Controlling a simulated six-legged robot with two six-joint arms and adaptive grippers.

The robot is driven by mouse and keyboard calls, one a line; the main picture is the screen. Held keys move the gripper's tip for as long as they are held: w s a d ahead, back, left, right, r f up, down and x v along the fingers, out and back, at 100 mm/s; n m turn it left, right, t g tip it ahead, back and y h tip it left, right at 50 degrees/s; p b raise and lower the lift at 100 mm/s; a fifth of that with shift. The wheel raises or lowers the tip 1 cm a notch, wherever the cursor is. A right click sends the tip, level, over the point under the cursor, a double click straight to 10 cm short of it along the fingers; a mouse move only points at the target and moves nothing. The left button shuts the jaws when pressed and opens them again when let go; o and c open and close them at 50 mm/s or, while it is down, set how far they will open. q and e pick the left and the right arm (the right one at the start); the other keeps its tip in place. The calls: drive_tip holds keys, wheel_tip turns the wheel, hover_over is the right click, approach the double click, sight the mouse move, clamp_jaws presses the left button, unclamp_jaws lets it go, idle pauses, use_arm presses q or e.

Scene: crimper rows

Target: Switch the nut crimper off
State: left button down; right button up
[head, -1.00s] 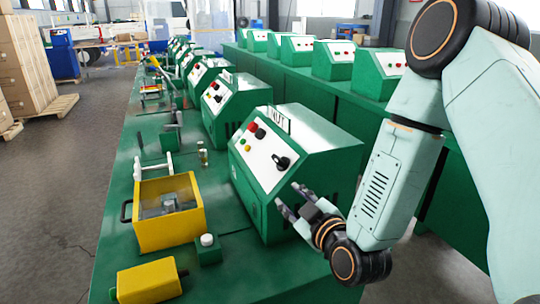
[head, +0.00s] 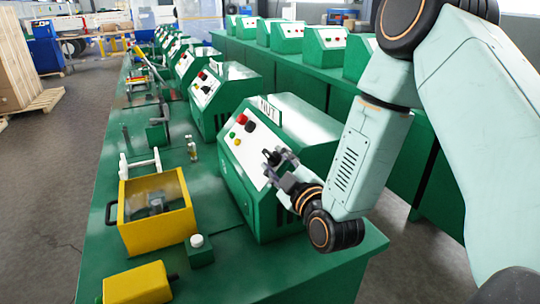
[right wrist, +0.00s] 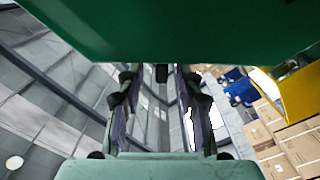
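The nut crimper (head: 300,118) is a green box with a "NUT" plate (head: 269,109) on top and a sloped white panel (head: 246,150). The panel has a red button (head: 242,119), small green and yellow ones, and a black knob (head: 269,155) at its lower right. My right gripper (head: 278,160) is at this knob, which its fingers partly hide. In the right wrist view, the fingers (right wrist: 158,84) are spread, with a small dark piece (right wrist: 162,73), likely the knob, between their tips. Contact cannot be told. My left gripper is not in view.
A yellow bin (head: 150,238), a white-capped green block (head: 200,252) and a yellow box (head: 139,285) are on the green bench (head: 235,272) left of the crimper. Similar machines (head: 218,100) recede behind it. A second row stands at the right back.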

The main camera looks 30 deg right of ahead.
sight(272, 159)
drive_tip(key=w, duration=0.2)
drive_tip(key=shift+w+a, duration=0.3)
drive_tip(key=shift+w, duration=0.4)
drive_tip(key=shift+w+d, duration=0.2)
drive_tip(key=shift+d, duration=0.2)
drive_tip(key=shift+a, duration=0.3)
drive_tip(key=shift+c, duration=1.3)
drive_tip(key=shift+d, duration=0.15)
clamp_jaws()
